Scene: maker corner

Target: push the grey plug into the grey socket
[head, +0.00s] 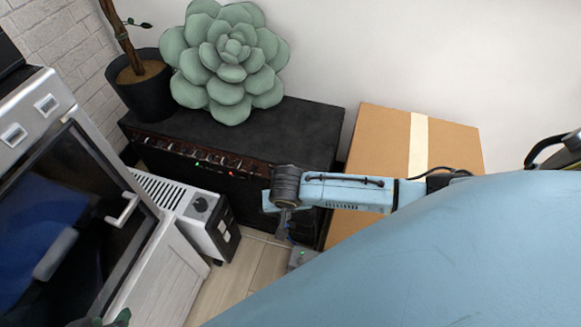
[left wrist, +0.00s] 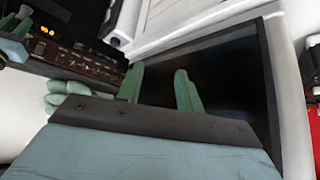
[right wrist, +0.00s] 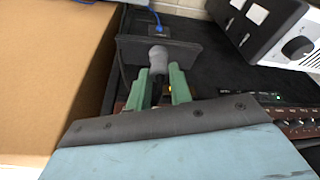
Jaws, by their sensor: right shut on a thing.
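The grey plug (right wrist: 157,60) is between the green fingers of my right gripper (right wrist: 160,88) in the right wrist view. The gripper is shut on it. The far end of the plug points at a dark box face (right wrist: 185,50) and overlaps it. The grey socket itself cannot be made out there, and I cannot tell whether the plug touches or enters it. In the head view the right fingers are mostly hidden. My left gripper (left wrist: 158,90) is open and empty, its two green fingers apart; its tips barely show at the bottom left of the head view (head: 103,320).
A blue cable (right wrist: 158,20) enters the dark box. A cardboard box (head: 378,140) stands beside the black amplifier (head: 265,130). A white heater-like unit (head: 190,205) and a glass-doored cabinet (head: 150,240) stand left. A small grey box (head: 300,258) sits below my right wrist.

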